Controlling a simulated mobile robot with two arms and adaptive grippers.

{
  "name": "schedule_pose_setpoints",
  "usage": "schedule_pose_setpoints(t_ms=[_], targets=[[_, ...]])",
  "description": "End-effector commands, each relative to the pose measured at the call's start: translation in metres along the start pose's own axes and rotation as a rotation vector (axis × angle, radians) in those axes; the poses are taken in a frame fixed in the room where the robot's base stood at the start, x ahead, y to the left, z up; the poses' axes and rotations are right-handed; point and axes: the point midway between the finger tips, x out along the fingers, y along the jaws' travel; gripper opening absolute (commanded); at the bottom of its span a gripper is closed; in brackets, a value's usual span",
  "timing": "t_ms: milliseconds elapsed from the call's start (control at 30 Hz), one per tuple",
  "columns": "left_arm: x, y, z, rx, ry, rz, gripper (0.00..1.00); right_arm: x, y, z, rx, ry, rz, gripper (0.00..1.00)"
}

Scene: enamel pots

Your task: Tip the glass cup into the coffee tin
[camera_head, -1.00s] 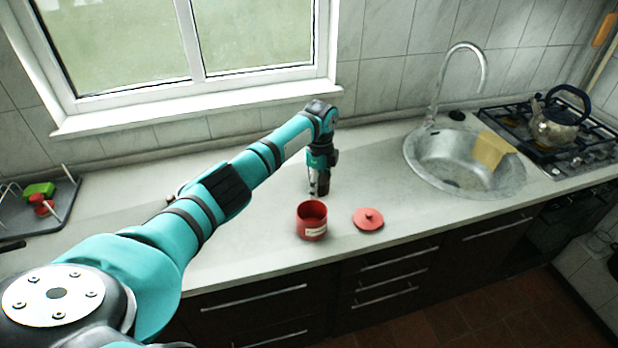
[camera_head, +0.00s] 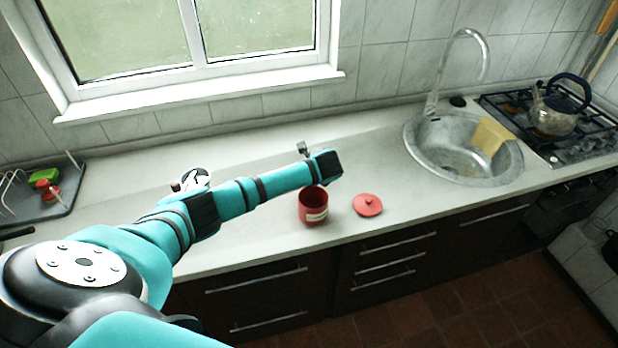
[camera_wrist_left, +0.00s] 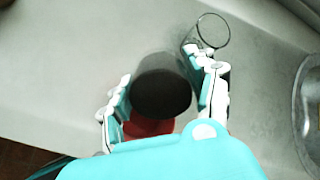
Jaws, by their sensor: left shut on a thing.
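The coffee tin (camera_head: 313,208) is an open red tin with a pale label, upright near the counter's front edge. My left gripper (camera_wrist_left: 160,98) is shut on a dark, rounded cup (camera_wrist_left: 162,88), which I take to be the glass cup with dark contents. In the left wrist view, red (camera_wrist_left: 150,127) shows partly hidden behind the cup. In the head view, my left wrist is just behind and above the tin; the arm hides the cup. I cannot tell the cup's exact tilt. My right gripper is not in view.
A clear glass rim (camera_wrist_left: 212,30) shows beside the right finger in the wrist view. A red lid (camera_head: 367,205) lies right of the tin. The sink (camera_head: 462,148) and the kettle (camera_head: 556,108) on the hob are right. A dish rack (camera_head: 45,205) is far left.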

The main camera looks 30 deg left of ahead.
Motion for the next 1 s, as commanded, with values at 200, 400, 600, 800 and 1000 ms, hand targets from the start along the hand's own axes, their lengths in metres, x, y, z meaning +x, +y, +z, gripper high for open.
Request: schedule_pose_setpoints(t_ms=[200, 400, 600, 800, 1000], targets=[[0.005, 0.003, -0.004, 0.003, -0.127, -0.096, 0.21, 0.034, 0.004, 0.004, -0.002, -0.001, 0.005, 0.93], [0.004, 0.004, -0.005, 0.003, -0.225, -0.171, 0.21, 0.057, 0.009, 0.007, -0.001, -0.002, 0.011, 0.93], [0.004, 0.004, -0.005, 0.002, -0.313, -0.237, 0.21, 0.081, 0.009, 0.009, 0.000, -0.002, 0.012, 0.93], [0.000, 0.005, -0.006, 0.002, -0.466, -0.355, 0.21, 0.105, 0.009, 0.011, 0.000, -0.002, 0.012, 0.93], [-0.006, 0.004, -0.006, 0.000, -0.620, -0.472, 0.21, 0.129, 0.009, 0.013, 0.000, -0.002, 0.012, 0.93]])
